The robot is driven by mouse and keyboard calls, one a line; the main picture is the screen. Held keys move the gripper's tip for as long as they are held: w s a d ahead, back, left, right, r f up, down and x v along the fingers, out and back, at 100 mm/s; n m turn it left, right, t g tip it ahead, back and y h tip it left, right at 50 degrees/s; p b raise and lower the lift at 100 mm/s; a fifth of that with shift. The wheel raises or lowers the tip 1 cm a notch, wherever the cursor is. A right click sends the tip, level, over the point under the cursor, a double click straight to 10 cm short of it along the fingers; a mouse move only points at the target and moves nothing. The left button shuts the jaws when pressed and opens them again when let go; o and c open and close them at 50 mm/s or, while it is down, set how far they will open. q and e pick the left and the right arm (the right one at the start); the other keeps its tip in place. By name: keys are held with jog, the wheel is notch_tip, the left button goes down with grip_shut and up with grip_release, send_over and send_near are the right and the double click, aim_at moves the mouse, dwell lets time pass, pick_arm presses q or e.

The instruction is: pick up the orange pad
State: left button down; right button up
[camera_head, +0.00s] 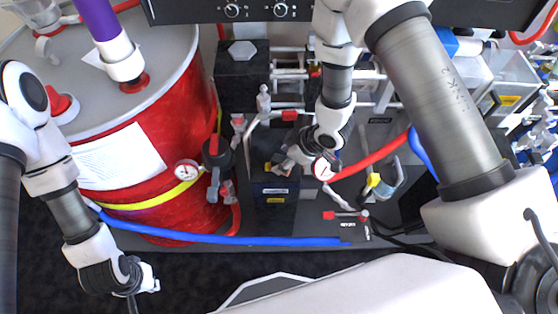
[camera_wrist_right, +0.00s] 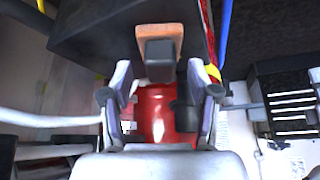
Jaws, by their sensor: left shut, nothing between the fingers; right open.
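The orange pad (camera_wrist_right: 158,31) shows in the right wrist view as a small flat orange block against a dark box, with a dark square block in front of its lower part. My right gripper (camera_wrist_right: 160,75) is open, its two fingers on either side of and just below the pad, with nothing visibly held. In the head view my right gripper (camera_head: 290,160) is over the dark box with labels (camera_head: 275,193); the pad is mostly hidden there. My left gripper (camera_head: 150,280) is shut and empty at the lower left, away from the pad.
A large red drum (camera_head: 140,140) stands at the left, with a gauge (camera_head: 186,170) beside it. A blue hose (camera_head: 230,239) runs along the front edge. Pipes and valves crowd around the dark box. The dark floor in front is clear.

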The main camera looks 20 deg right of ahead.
jog(key=shift+w+a+f, duration=0.15)
jog(key=shift+a+f, duration=0.05)
jog(key=shift+f, duration=0.3)
grip_shut()
jog(key=shift+r, duration=0.5)
notch_tip(320, 180, up, 2)
jog(key=shift+r, duration=0.1)
jog(key=s+r+p, duration=0.1)
jog(key=s+p, duration=0.6)
jog(key=s, duration=0.9)
jog(key=shift+d+r, duration=0.25)
jog(key=shift+r, duration=0.1)
